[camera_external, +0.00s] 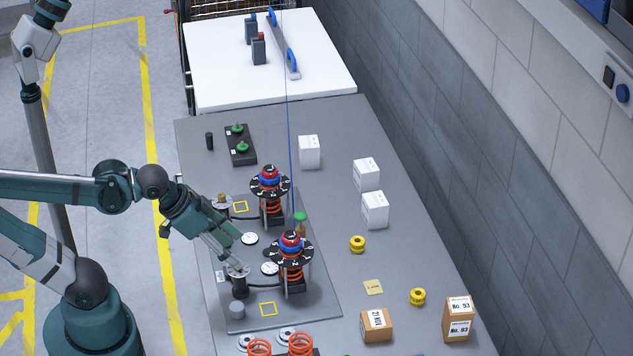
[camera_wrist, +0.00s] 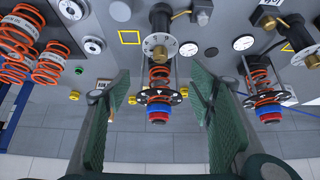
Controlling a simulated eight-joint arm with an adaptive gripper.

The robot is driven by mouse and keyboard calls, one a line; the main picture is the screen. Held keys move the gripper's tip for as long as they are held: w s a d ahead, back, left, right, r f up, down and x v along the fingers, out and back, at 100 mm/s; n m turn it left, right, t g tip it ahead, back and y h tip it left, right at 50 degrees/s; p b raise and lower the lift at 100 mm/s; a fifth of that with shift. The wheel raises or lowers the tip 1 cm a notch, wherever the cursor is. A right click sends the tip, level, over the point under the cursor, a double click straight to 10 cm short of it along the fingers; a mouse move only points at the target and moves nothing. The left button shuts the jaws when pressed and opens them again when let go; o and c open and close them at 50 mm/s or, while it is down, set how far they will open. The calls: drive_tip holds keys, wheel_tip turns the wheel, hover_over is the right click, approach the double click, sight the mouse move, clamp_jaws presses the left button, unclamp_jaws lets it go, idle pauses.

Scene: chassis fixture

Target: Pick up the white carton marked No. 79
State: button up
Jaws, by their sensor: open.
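Three white cartons stand on the right half of the grey table in the external view: one at the back (camera_external: 309,152), one further right (camera_external: 366,174) and one just in front of that (camera_external: 375,210). Their markings are too small to read, so I cannot tell which is No. 79. My gripper (camera_external: 234,252) is low over the fixture plate, left of and apart from all three cartons. In the wrist view my gripper (camera_wrist: 158,88) shows two green fingers spread wide, with nothing held between them. No white carton is recognisable there.
Two fixtures with red-blue tops and orange springs, the rear one (camera_external: 270,190) and front one (camera_external: 291,262), stand between my gripper and the cartons. Yellow rings (camera_external: 357,244), a brown box (camera_external: 376,325) and a No. 93 box (camera_external: 458,318) lie toward the front. A grey wall (camera_external: 430,150) borders the right.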

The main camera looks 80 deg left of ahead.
drive_tip(key=shift+r, duration=0.1)
drive_tip(key=shift+w+a+r, duration=0.25)
drive_tip(key=shift+w+r, duration=0.1)
drive_tip(key=shift+w, duration=0.05)
drive_tip(key=w+a+r+n+g+y+p, duration=0.15)
drive_tip(key=w+a+r+n+p, duration=0.3)
drive_tip(key=w+a+r, duration=0.55)
drive_tip(key=n+g+h+p, duration=0.2)
drive_tip(key=n+g+p, duration=0.4)
drive_tip(key=n+p, duration=0.65)
hover_over(310, 141)
drive_tip(key=d, duration=0.1)
drive_tip(key=shift+m+y, duration=0.25)
drive_tip(key=shift+m, duration=0.05)
wheel_tip(310, 141, down, 14)
drive_tip(key=shift+r+p, duration=0.2)
drive_tip(key=shift+p, duration=0.25)
drive_tip(key=shift+a+f, duration=0.35)
drive_tip(key=shift+a, duration=0.05)
drive_tip(key=shift+f, duration=0.1)
